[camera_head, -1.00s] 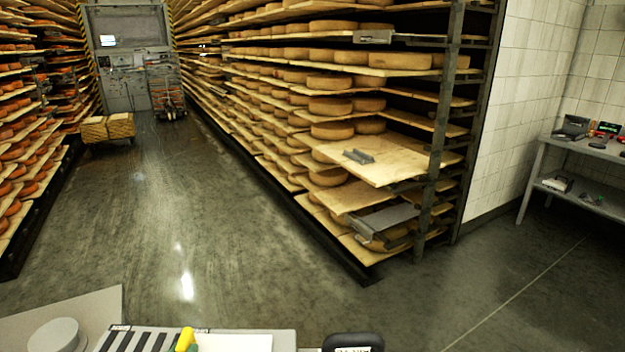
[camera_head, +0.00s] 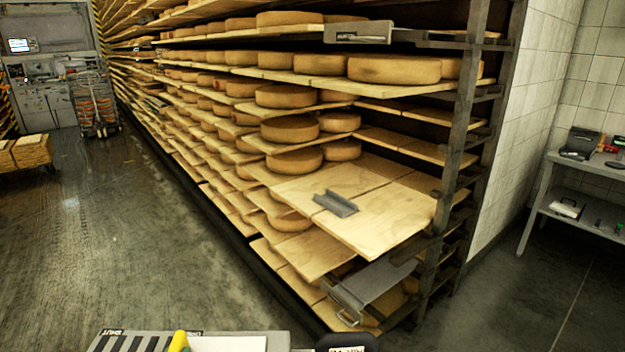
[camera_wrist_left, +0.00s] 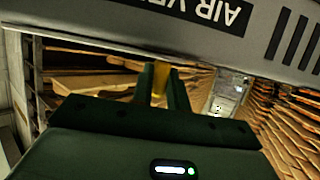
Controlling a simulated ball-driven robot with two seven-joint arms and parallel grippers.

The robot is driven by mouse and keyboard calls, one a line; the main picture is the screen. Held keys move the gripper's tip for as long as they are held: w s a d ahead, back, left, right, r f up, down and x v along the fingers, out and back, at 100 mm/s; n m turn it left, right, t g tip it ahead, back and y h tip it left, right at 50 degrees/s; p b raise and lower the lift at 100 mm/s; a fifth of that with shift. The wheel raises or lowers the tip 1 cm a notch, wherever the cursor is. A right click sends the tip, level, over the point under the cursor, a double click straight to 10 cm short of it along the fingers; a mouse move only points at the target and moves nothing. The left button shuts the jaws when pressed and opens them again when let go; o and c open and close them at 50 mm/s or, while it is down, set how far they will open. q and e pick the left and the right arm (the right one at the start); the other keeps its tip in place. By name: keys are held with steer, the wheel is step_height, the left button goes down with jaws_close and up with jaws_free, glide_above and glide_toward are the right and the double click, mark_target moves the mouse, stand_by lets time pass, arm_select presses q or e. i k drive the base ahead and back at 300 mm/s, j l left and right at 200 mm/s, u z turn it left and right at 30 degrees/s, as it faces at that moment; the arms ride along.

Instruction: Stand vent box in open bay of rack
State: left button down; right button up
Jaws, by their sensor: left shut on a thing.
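The vent box (camera_head: 215,343) shows at the bottom edge of the head view, with dark stripes on its grey top and a yellow part (camera_head: 179,341). In the left wrist view the grey box (camera_wrist_left: 150,35) fills the top, with upside-down "AIR VE" lettering. My left gripper (camera_wrist_left: 160,85) is shut on a yellow part at the box. The rack (camera_head: 455,140) stands ahead. Its near-end bay has a bare wooden board (camera_head: 395,215) pulled forward, with a grey metal bracket (camera_head: 336,204) on it. My right gripper is not in view.
A grey metal plate with a handle (camera_head: 372,284) juts out below the bare board. Another grey fitting (camera_head: 358,33) sits high on the rack. A side table (camera_head: 590,168) stands at right. The aisle floor (camera_head: 90,250) is clear.

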mark_target(354, 197)
steer(key=i+u, duration=0.25)
steer(key=i, duration=0.4)
steer(key=i+u, duration=0.25)
steer(key=i, duration=0.45)
steer(key=i+l+u, duration=0.2)
steer(key=i, duration=0.45)
steer(key=i+z, duration=0.35)
steer(key=i+j+z, duration=0.2)
steer(key=i+z, duration=0.2)
steer(key=i, duration=0.15)
steer(key=i+z, duration=0.15)
steer(key=z, duration=0.3)
steer(key=i+z, duration=0.15)
steer(key=z, duration=0.35)
steer(key=i+z, duration=0.15)
steer(key=z, duration=0.3)
steer(key=i+j+z, duration=0.1)
steer(key=z, duration=0.4)
steer(key=i, duration=0.05)
